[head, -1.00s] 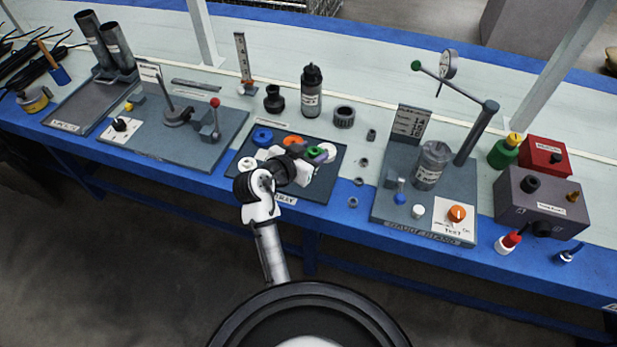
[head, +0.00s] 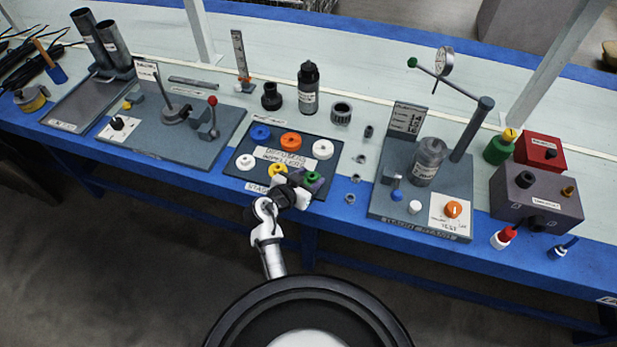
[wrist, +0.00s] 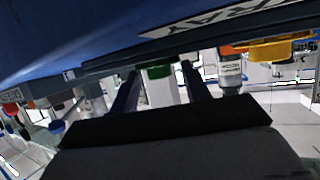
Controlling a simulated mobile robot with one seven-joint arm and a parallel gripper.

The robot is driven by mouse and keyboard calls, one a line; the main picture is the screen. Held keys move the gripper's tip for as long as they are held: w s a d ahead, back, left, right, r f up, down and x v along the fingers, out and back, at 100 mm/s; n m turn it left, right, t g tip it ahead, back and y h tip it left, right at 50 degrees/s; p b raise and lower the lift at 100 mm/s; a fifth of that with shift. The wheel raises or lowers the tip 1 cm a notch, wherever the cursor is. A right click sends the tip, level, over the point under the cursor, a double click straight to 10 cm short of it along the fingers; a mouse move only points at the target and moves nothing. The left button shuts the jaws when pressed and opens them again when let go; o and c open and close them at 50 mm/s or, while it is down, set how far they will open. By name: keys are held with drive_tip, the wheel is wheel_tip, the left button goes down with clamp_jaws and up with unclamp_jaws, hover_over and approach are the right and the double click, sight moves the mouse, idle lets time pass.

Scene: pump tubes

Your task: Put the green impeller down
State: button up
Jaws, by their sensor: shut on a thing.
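The green impeller (head: 313,179) is at the front right corner of the dark tray (head: 330,158) in the head view. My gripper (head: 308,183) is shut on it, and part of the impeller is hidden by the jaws. In the wrist view the green impeller (wrist: 158,71) shows between the two dark fingers of my gripper (wrist: 160,82), close to the tray's edge. I cannot tell whether it touches the tray surface.
The tray also holds a blue impeller (head: 261,132), an orange one (head: 290,141), white ones (head: 323,149) (head: 245,161) and a yellow one (head: 277,170). Small grey rings (head: 355,178) lie right of the tray. A test stand (head: 425,205) stands further right.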

drive_tip(key=shift+f, duration=0.2)
drive_tip(key=o, duration=1.2)
drive_tip(key=shift+r, duration=0.1)
